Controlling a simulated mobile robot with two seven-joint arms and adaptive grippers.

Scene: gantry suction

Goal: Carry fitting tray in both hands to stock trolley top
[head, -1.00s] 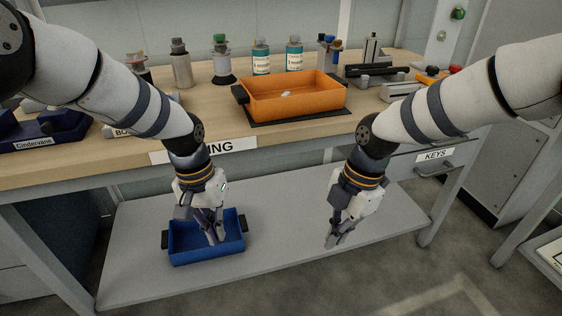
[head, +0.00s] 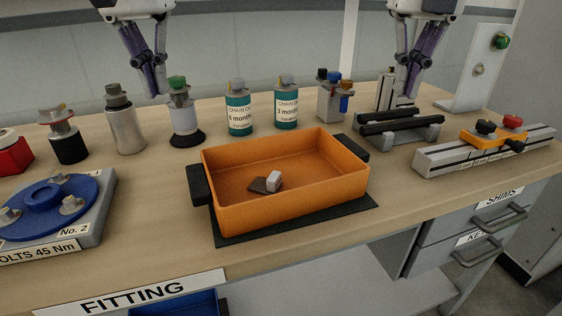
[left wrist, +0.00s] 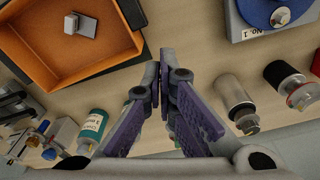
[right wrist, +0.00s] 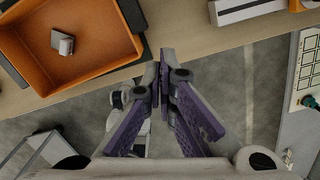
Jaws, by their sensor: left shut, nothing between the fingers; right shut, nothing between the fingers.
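The orange tray (head: 285,206), which I take for the fitting tray, rests on a black mat (head: 300,225) on the wooden bench. It has black side handles, left (head: 199,185) and right (head: 354,149). A small grey block (head: 274,180) and a dark flat piece lie inside. My left gripper (head: 154,94) and right gripper (head: 411,94) hang fingers down, shut and empty, apart from the tray. The left wrist view shows the tray (left wrist: 75,72) beyond the left fingertips; the right wrist view shows it (right wrist: 85,85) too. I cannot identify the stock trolley.
Two teal bottles (head: 240,113) and several fittings line the bench behind the tray. A blue round fixture (head: 45,205) stands left, a grey rail fixture (head: 480,150) right. A blue tray (head: 178,304) shows below the bench edge. Bare wood lies before the orange tray.

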